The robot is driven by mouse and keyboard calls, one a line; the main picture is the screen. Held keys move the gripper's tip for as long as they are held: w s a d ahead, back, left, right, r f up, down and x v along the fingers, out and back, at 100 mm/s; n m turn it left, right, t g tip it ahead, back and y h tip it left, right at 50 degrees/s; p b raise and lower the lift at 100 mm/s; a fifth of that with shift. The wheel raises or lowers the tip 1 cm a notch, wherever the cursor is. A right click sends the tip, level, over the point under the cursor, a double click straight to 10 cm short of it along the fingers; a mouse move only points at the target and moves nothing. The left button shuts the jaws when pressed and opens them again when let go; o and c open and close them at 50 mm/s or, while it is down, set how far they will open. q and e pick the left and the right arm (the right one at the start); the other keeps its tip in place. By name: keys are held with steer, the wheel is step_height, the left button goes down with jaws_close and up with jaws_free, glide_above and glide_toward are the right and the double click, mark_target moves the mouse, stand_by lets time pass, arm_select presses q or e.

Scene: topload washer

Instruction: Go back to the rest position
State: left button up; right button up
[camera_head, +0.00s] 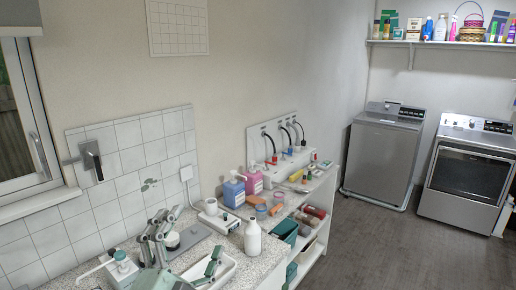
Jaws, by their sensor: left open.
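My left gripper (190,243) is in the camera_head view at the bottom left, over the speckled countertop (252,270). Its grey-green fingers are spread apart and nothing shows between them. One finger is in front of a grey plate on the counter, the other in front of a white tray (222,272). Whether the fingers touch these cannot be told. My right gripper is not in view.
A white bottle (252,238) stands close right of the gripper. Blue (234,191) and pink (254,182) pump bottles stand behind. A cluttered shelf unit (312,251) adjoins the counter. The topload washer (380,160) and a front-door appliance (466,180) stand far right; the floor before them is clear.

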arm_select(q)
steer(key=s+a+f+n+g+y, duration=0.2)
steer(key=a+f+n+g+y, duration=0.15)
steer(key=f, duration=0.45)
steer(key=s+a+f+n+g+y, duration=0.2)
steer(key=s+a+f+n, duration=0.15)
steer(key=f, duration=0.35)
steer(key=s+a+f+n+g+y, duration=0.2)
steer(key=a+f+n+g+y, duration=0.15)
steer(key=f, duration=0.45)
steer(key=s+d+f+n+g+h, duration=0.1)
steer(key=s+f+g, duration=0.45)
steer(key=s, duration=0.45)
steer(key=s+d+f+n+g+h, duration=0.15)
steer(key=s+f+g, duration=0.25)
steer(key=s+f, duration=0.45)
step_height(320, 180, down, 29)
steer(key=s+b, duration=0.3)
steer(key=b, duration=0.2)
steer(key=s+a+f+g+b, duration=0.1)
steer(key=s+f+b, duration=0.1)
steer(key=s+f, duration=0.6)
steer(key=s+a+f+g+b, duration=0.1)
steer(key=s+a+f+b, duration=0.1)
steer(key=s+f, duration=0.6)
step_height(320, 180, down, 6)
steer(key=shift+s+r+b, duration=0.1)
steer(key=shift+s+b, duration=0.3)
steer(key=shift+b, duration=0.1)
